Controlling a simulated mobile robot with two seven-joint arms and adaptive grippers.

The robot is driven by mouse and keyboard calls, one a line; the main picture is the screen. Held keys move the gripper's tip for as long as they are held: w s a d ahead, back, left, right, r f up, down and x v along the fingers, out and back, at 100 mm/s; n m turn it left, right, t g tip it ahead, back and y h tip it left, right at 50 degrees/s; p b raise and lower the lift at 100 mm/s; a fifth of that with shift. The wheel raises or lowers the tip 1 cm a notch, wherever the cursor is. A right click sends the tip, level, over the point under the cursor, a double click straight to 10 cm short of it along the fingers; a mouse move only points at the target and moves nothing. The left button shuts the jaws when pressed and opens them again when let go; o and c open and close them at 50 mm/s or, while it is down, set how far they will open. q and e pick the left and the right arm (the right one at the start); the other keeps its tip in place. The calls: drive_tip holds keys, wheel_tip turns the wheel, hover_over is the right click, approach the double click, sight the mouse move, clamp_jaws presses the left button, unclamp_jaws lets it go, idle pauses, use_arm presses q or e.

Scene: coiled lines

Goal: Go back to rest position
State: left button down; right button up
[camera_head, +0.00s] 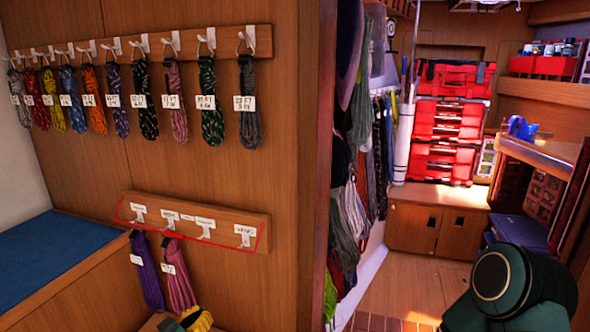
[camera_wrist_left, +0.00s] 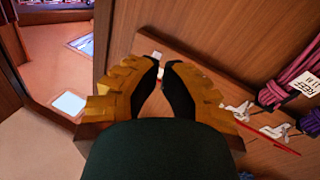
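The lower hook rail (camera_head: 200,221), outlined in red, is on the wooden wall. A purple coiled line (camera_head: 147,272) and a magenta coiled line (camera_head: 177,277) hang from its two left hooks; the two right hooks (camera_head: 244,236) are bare. My left gripper (camera_head: 196,319) shows at the bottom edge, below the magenta coil. In the left wrist view its yellow-and-black fingers (camera_wrist_left: 163,64) have a narrow gap between the tips and hold nothing. The magenta coil (camera_wrist_left: 287,88) is right of them, apart. My right gripper is out of view.
An upper rail (camera_head: 131,46) carries several labelled coils. A blue cushion (camera_head: 60,258) lies at left. Hanging ropes and clothing (camera_head: 350,180) line the passage edge. Red cases (camera_head: 448,130) stand at the back; wooden floor (camera_head: 395,285) is open in the passage.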

use_arm(q)
drive_tip(key=s+d+f+g+h, duration=0.1)
drive_tip(key=s+d+f+g, duration=0.25)
drive_tip(key=d, duration=0.45)
drive_tip(key=s+d+f+g+h, duration=0.1)
drive_tip(key=s+d+f+g, duration=0.2)
drive_tip(key=s+d, duration=0.35)
drive_tip(key=s+d+f+g+h, duration=0.1)
drive_tip(key=s+d+f+g, duration=0.2)
drive_tip(key=d, duration=0.6)
drive_tip(key=s+a+f+n+g+y, duration=0.1)
drive_tip(key=s+f+n+g+y, duration=0.15)
drive_tip(key=s+f, duration=0.4)
drive_tip(key=s+a+f+n+g+y, duration=0.1)
drive_tip(key=s+f+g+y, duration=0.2)
drive_tip(key=s, duration=0.6)
drive_tip(key=s+a+n+y, duration=0.4)
drive_tip(key=a+n, duration=0.1)
drive_tip(key=a, duration=0.6)
drive_tip(key=w+d+r+m+t, duration=0.1)
drive_tip(key=w+d+r+m, duration=0.1)
drive_tip(key=w, duration=0.4)
wheel_tip(320, 180, up, 2)
drive_tip(key=shift+d+r, duration=0.1)
drive_tip(key=shift+d, duration=0.45)
